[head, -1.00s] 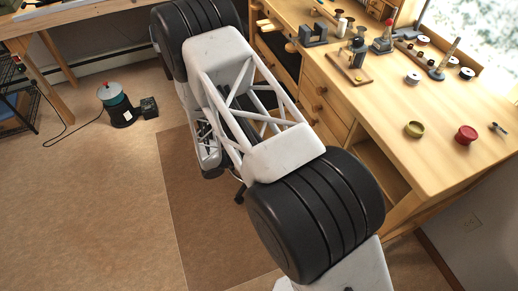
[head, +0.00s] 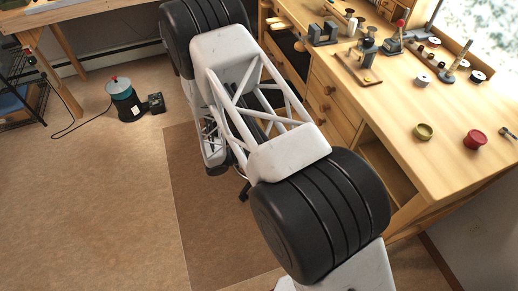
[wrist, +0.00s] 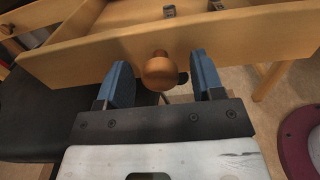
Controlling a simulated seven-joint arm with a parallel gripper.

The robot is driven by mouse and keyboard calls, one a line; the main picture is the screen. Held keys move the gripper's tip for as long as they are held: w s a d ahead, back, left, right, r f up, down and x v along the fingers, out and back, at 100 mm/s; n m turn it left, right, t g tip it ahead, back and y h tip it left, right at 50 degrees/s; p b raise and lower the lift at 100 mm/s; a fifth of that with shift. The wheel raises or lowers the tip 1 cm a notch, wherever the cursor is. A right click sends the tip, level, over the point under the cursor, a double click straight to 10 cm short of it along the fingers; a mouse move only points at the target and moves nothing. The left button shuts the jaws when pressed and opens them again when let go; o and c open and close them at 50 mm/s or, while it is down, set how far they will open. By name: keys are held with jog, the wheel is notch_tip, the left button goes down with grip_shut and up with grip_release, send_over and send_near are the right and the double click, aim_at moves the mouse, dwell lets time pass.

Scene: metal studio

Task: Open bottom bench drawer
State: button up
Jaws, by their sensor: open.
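In the wrist view my gripper (wrist: 161,68) is open, with one blue finger on each side of a round wooden knob (wrist: 159,73). The knob sits between the fingers with a gap visible on both sides. It is fixed to a light wooden drawer front (wrist: 80,58). Space behind the front's top edge shows small metal pieces, so this drawer appears pulled out. Which drawer it is cannot be told for sure. In the head view the wooden bench (head: 420,100) stands at right; my arm hides the gripper and part of the drawers.
Closed-looking drawers (head: 330,105) and an open cubby (head: 385,165) show on the bench front. Small tools and a red dish (head: 473,140) lie on top. A teal and black canister (head: 125,100) stands on the floor at left. A dark red curved object (wrist: 296,140) is at right in the wrist view.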

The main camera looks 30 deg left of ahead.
jog(key=v, duration=0.7)
jog(key=shift+s, duration=0.1)
dwell(0.6)
jog(key=w+d+r+m+g+y, duration=0.2)
jog(key=d+r+m+g, duration=0.45)
jog(key=d+r, duration=0.95)
jog(key=w+d+r+m+g+y, duration=0.15)
jog(key=d+r+m+g, duration=0.55)
jog(key=d+r, duration=0.9)
jog(key=s+d+r+m+y, duration=0.4)
jog(key=s+d+r+m, duration=0.3)
jog(key=d+r, duration=0.45)
jog(key=s+d+r+m+t+y, duration=0.1)
jog(key=s+d+r+m+y, duration=0.1)
jog(key=s, duration=0.5)
jog(key=s+d+r+m+t+y, duration=0.2)
jog(key=s+d+r+m+y, duration=0.1)
jog(key=s+d, duration=0.4)
jog(key=shift+s+d+r+m, duration=0.25)
jog(key=shift+s+r+m, duration=0.1)
jog(key=shift+r+m, duration=0.45)
